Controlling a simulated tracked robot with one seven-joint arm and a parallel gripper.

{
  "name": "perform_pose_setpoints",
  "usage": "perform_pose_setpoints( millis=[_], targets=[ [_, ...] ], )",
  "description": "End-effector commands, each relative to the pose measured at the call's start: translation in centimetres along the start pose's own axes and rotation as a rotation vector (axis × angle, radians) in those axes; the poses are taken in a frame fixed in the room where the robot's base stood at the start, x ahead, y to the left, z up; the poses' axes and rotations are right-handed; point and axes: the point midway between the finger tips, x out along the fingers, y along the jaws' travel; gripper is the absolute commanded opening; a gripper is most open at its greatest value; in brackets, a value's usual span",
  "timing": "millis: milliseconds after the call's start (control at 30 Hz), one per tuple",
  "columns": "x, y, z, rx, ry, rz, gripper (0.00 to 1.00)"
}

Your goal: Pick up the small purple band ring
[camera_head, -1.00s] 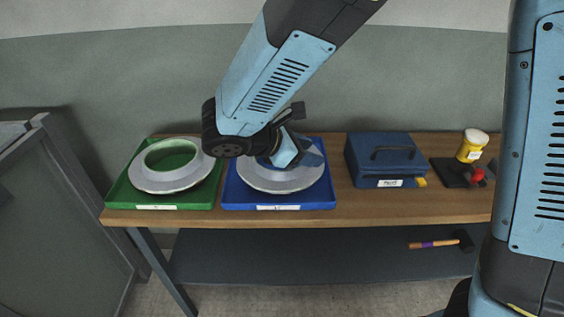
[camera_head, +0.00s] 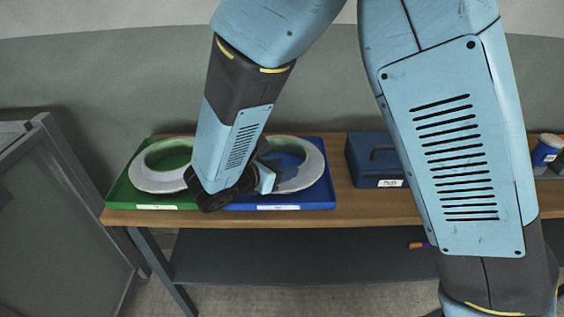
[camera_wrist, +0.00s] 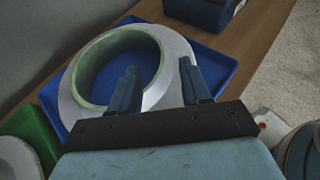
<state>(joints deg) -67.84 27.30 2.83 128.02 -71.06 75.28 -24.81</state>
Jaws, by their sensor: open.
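A purple band (camera_head: 427,244) shows on a wooden handle on the lower shelf. The rest of the handle is hidden behind my arm, and I cannot tell whether the band is a loose ring. My gripper (camera_head: 268,178) is over the blue tray, far left of the band and higher. In the wrist view, my gripper (camera_wrist: 160,90) is open with nothing held. Its left finger overlaps the opening of a large grey flanged ring mould (camera_wrist: 178,50) with a pale green rim, and its right finger overlaps the flange. I cannot tell whether they touch it. The wrist view shows no purple.
The blue tray (camera_head: 328,190) holds that mould. Left of it, a green tray (camera_head: 120,195) holds a similar mould (camera_head: 150,180). A blue case (camera_head: 364,168) and a white-lidded blue jar (camera_head: 546,150) stand right on the bench (camera_head: 350,215). The left shelf (camera_head: 270,255) is clear.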

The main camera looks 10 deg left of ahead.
Motion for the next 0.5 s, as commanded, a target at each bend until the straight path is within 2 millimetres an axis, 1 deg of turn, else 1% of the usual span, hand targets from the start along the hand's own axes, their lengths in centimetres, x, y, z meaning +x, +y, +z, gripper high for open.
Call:
perform_pose_setpoints(
  millis=[33,267,367,500],
  targets=[
    [0.4,0.0,0.0,0.000,0.000,-0.001,0.47],
    [1.3,-0.1,-0.1,-0.001,-0.001,-0.001,0.47],
    [2.3,-0.1,-0.4,-0.002,0.000,-0.002,0.47],
    [4.2,-0.2,-0.9,-0.002,0.000,-0.004,0.47]
  ],
)
